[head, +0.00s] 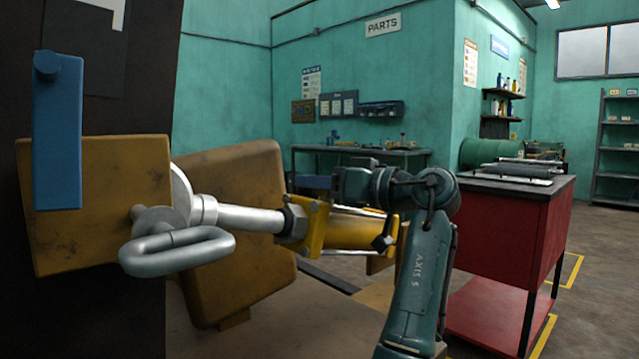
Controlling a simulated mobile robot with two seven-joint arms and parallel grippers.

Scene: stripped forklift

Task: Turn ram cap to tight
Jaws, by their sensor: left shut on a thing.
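A hydraulic ram lies across the middle of the head view. Its bright rod (245,218) runs from a grey eye end at the left to a dark hex collar (293,223). Beside the collar is a yellow end piece, which looks like the ram cap (315,226), on the yellow cylinder (355,232). No tight mark can be read. My right gripper is out of view.
A large yellow block (235,180) stands behind the rod. A thick grey loop (178,250) and a blue bar (58,135) stand close at the left. A red cart (515,235) stands right of my arm, with floor beyond it. A workbench (320,150) is at the back.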

